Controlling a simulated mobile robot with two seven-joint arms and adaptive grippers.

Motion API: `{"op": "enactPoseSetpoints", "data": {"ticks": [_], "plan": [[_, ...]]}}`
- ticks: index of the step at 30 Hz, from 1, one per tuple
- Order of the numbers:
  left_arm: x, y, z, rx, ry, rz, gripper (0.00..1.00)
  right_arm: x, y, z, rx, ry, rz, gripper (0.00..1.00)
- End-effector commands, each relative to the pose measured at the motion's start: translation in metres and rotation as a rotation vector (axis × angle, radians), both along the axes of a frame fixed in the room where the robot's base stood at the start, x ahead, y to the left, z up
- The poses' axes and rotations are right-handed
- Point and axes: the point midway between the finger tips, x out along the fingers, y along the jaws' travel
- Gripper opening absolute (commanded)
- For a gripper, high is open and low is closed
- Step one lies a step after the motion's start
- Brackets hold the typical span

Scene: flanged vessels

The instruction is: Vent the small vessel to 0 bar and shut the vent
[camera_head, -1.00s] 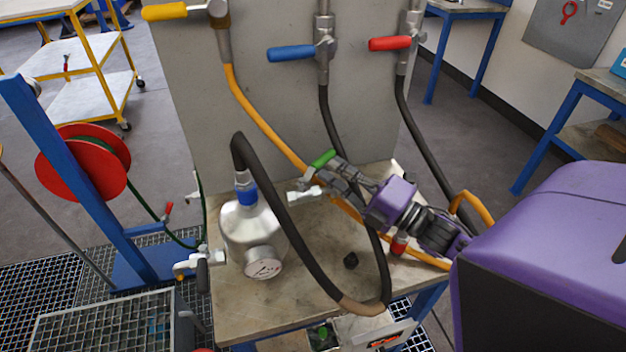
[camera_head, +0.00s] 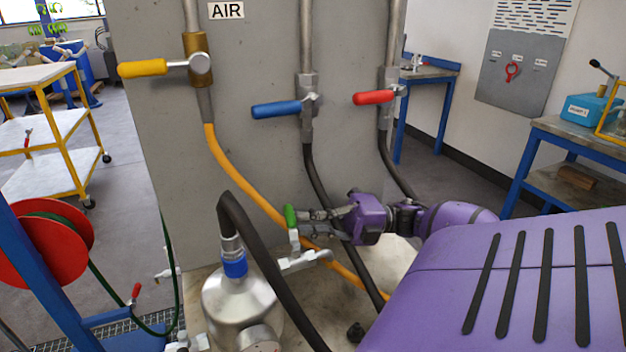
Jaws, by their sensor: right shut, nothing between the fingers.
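The small vessel (camera_head: 240,300) is a silver metal bottle with a blue collar (camera_head: 234,268) at its neck, at the bottom centre. A black hose runs from its top. Its round gauge (camera_head: 260,340) is cut off by the bottom edge, so no reading shows. A small side valve (camera_head: 303,260) beside the vessel has a green handle (camera_head: 290,216) that stands nearly upright. My right gripper (camera_head: 306,222) is shut and empty, with its fingertips just right of the green handle. I cannot tell whether they touch it. My left gripper is not in view.
A grey panel behind carries yellow (camera_head: 142,69), blue (camera_head: 275,110) and red (camera_head: 374,97) valve handles, with hoses hanging below. The orange hose (camera_head: 245,182) passes behind my right gripper. A red hose reel (camera_head: 45,245) stands at left. A blue-legged bench (camera_head: 560,140) stands at right.

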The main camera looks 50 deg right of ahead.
Motion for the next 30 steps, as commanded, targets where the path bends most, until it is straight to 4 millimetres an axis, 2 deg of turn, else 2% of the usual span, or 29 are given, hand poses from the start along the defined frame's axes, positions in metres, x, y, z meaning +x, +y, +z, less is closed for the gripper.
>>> {"op": "enactPoseSetpoints", "data": {"ticks": [1, 3, 12, 30], "plan": [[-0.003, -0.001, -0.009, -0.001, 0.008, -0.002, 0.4, 0.004, 0.001, -0.005, -0.004, 0.002, 0.026, 0.0], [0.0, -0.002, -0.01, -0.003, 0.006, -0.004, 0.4, 0.006, 0.003, -0.003, -0.003, 0.002, 0.048, 0.0], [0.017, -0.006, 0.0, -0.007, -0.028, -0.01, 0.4, 0.013, 0.007, 0.0, -0.002, 0.0, 0.057, 0.0], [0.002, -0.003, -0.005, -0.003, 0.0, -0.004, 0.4, 0.015, 0.008, 0.0, -0.001, 0.0, 0.056, 0.0]]}}
